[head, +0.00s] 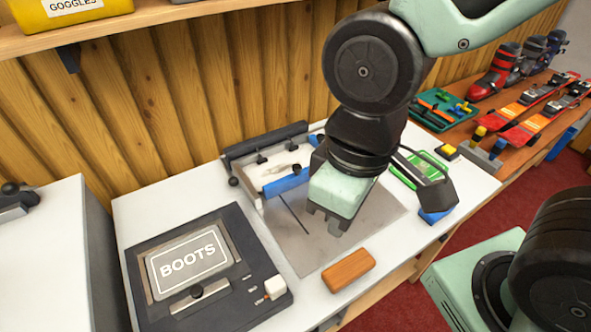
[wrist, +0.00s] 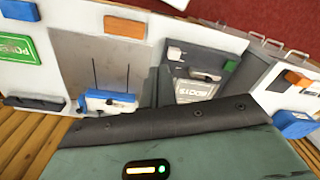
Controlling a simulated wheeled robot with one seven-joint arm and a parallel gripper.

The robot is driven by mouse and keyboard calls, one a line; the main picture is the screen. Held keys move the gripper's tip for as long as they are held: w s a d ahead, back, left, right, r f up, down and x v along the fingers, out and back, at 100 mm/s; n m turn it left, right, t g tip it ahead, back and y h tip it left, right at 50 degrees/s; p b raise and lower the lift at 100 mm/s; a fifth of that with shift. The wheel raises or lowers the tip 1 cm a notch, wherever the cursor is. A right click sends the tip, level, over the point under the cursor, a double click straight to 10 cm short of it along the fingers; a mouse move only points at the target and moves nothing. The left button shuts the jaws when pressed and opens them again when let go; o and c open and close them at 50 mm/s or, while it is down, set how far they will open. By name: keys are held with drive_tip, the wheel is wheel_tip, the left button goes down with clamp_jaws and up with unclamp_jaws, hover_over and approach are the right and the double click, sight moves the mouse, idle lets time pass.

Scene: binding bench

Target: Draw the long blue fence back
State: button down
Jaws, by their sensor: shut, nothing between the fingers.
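The long blue fence (head: 286,182) lies at the back of the grey metal plate (head: 312,256), against a whitish fixture with a dark rail. Its right part is hidden behind my gripper. In the wrist view a blue piece that looks like the fence (wrist: 112,104) sits at the plate's edge, near two thin dark lines in the plate. My gripper (head: 328,222) is shut and empty, pointing down over the plate, in front and to the right of the fence. It appears apart from the fence.
A dark panel labelled BOOTS (head: 135,265) stands left of the plate. An orange-brown block (head: 348,270) lies at the plate's front edge. A green item (head: 405,170), a dark-handled tool and a blue block (head: 436,215) are at the right. The plate's front is clear.

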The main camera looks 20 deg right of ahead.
drive_tip(key=c, duration=1.5)
unclamp_jaws()
drive_tip(key=shift+w+a, duration=0.1)
drive_tip(key=shift+w, duration=0.1)
drive_tip(key=o, duration=0.4)
drive_tip(key=w+b, duration=0.1)
drive_tip(key=w+a, duration=0.1)
drive_tip(key=w, duration=0.1)
drive_tip(key=w+f+b, duration=0.1)
drive_tip(key=w, duration=0.1)
drive_tip(key=shift+w+a+b, duration=0.25)
drive_tip(key=shift+a+b, duration=0.05)
drive_tip(key=shift+a, duration=0.1)
drive_tip(key=shift+c, duration=0.2)
drive_tip(key=n+b, duration=0.3)
drive_tip(key=b, duration=0.5)
hover_over(297, 167)
wheel_tip(297, 167, down, 6)
drive_tip(key=shift+h, duration=0.3)
wheel_tip(297, 167, down, 17)
drive_tip(key=shift+p, duration=0.7)
clamp_jaws()
